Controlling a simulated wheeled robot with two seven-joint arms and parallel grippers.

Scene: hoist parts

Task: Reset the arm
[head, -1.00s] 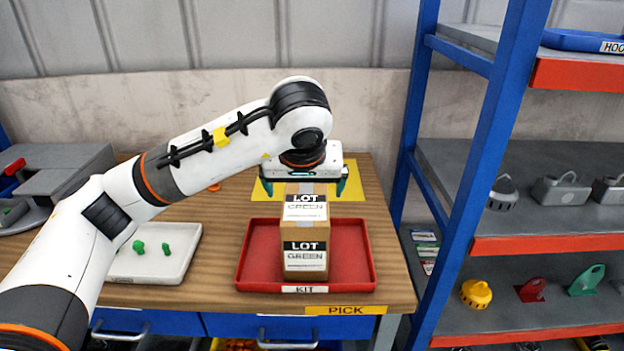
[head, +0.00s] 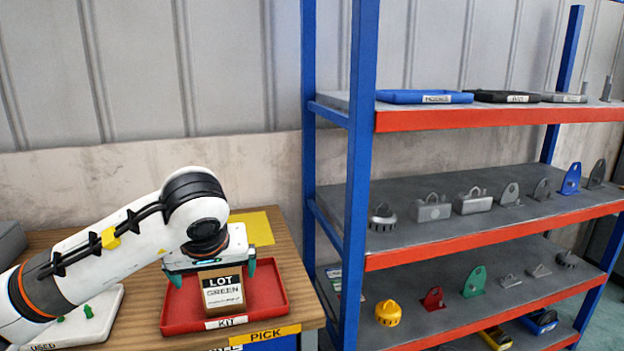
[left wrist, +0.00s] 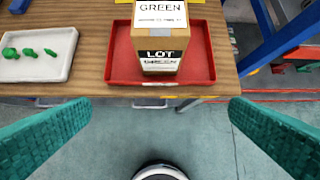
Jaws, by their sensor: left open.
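My left gripper (head: 212,274) is open in the head view. It hangs over the red KIT tray (head: 274,283), by the top of a cardboard box labelled LOT GREEN (head: 222,293). In the left wrist view its two green fingers stand wide apart at the left and right, with nothing between them but floor. There the box (left wrist: 157,66) stands in the red tray (left wrist: 118,60), ahead of the fingers and apart from them. My right gripper is in neither view.
A white tray (left wrist: 38,70) with small green parts lies left of the red tray. A blue-posted shelf rack (head: 360,180) with orange-red edges stands right of the wooden table, bearing trays (head: 425,97) and hoist parts. A yellow mat (head: 252,228) lies behind the red tray.

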